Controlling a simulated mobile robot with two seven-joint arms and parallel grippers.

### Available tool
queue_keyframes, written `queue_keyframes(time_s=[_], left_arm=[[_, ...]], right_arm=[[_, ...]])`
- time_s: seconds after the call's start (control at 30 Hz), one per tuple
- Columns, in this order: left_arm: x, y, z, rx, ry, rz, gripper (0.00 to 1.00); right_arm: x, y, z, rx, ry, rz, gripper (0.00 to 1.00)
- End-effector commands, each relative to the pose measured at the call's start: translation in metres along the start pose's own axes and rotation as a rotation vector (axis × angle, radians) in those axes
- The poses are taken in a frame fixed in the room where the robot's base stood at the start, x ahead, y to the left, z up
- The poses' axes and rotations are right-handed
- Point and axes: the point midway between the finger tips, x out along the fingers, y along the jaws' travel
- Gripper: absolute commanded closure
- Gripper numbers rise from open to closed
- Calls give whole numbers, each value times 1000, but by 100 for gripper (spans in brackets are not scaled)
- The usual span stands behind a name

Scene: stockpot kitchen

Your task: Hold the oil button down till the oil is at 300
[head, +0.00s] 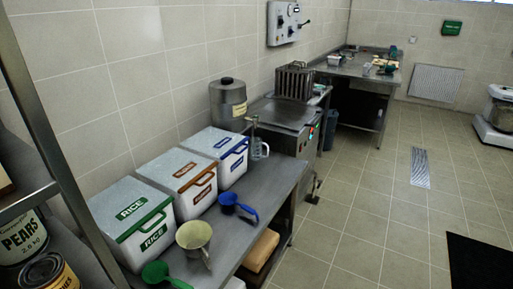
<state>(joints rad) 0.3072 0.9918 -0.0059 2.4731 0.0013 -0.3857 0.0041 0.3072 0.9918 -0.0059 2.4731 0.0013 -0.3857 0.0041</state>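Neither of my grippers is in view. No readable "oil" label shows, so I cannot tell which control is the oil button. A grey wall panel (284,23) with dark knobs, a small display and a side lever is on the back wall; its reading is too small to make out. A steel appliance (280,115) stands beyond the near counter, with small green and red lights or buttons (311,133) on its front edge. A grey lidded drum (228,104) with a yellowish label stands beside it. A clear jug (260,149) is below a tap-like fitting (254,122).
White bins with green (133,219), brown (179,180) and blue (222,156) trim line the steel counter (264,187). Tiled floor (370,215) is open at right; a black mat (478,262) lies there.

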Motion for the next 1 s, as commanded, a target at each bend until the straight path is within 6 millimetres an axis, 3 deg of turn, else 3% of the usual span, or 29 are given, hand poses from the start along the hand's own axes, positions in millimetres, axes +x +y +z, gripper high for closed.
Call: queue_keyframes(time_s=[0.07,0.2,1.0], left_arm=[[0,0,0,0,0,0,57],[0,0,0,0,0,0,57],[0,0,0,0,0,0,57]], right_arm=[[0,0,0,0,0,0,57],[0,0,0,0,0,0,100],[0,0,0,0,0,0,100]])
